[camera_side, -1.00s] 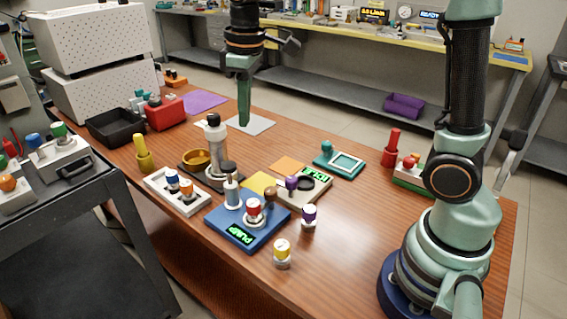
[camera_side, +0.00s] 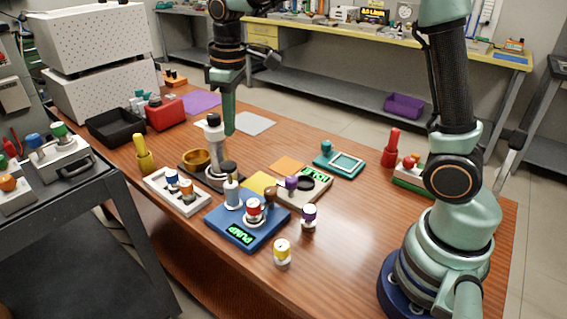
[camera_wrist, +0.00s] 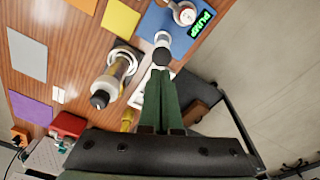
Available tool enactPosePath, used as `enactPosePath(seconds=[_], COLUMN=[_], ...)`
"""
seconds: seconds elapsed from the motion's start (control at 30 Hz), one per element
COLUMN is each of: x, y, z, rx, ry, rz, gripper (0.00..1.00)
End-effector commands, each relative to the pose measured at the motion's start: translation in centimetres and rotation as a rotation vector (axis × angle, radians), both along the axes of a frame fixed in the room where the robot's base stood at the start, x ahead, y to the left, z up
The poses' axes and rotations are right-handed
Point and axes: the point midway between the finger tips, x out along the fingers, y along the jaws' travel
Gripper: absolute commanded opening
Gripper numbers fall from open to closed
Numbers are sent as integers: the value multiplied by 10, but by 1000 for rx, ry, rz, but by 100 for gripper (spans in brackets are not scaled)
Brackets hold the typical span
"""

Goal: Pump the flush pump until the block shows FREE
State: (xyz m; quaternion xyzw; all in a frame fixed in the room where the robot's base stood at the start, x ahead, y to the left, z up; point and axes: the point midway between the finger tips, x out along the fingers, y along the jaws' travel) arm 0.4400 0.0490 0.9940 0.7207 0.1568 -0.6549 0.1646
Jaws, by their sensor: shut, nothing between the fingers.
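The blue block (camera_side: 225,229) sits on the wooden table, and its green display (camera_side: 243,233) reads PUMP. The block also shows at the top of the wrist view (camera_wrist: 152,22). The flush pump (camera_side: 231,190) is a pale upright cylinder with a dark knob (camera_side: 229,168), standing on the block beside a red-topped part (camera_side: 253,208). My gripper (camera_side: 229,132) points down, shut and empty, above and apart from the knob. In the wrist view, my fingertips (camera_wrist: 160,72) appear just below the pump knob (camera_wrist: 161,57).
A tall white cylinder with a black top (camera_side: 213,140) stands close to my gripper, behind the block. A white tray with knobs (camera_side: 163,191) lies left of the block. A purple-topped piece (camera_side: 309,216) and a yellow-topped piece (camera_side: 282,252) stand to the right and in front.

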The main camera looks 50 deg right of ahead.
Motion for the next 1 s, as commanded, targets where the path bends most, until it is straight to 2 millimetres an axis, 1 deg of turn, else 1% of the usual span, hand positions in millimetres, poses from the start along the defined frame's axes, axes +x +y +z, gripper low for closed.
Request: enactPosePath(seconds=[0.23, 0.37, 0.47, 0.8, 1.0], x=[0, 0, 1, 4, 5], y=[0, 0, 0, 2, 3], z=[0, -5, -13, -53, -66], rx=[0, 0, 0, 0, 1], ry=[0, 1, 2, 2, 0], rz=[0, 0, 0, 0, 0], gripper=[0, 0, 0, 0, 0])
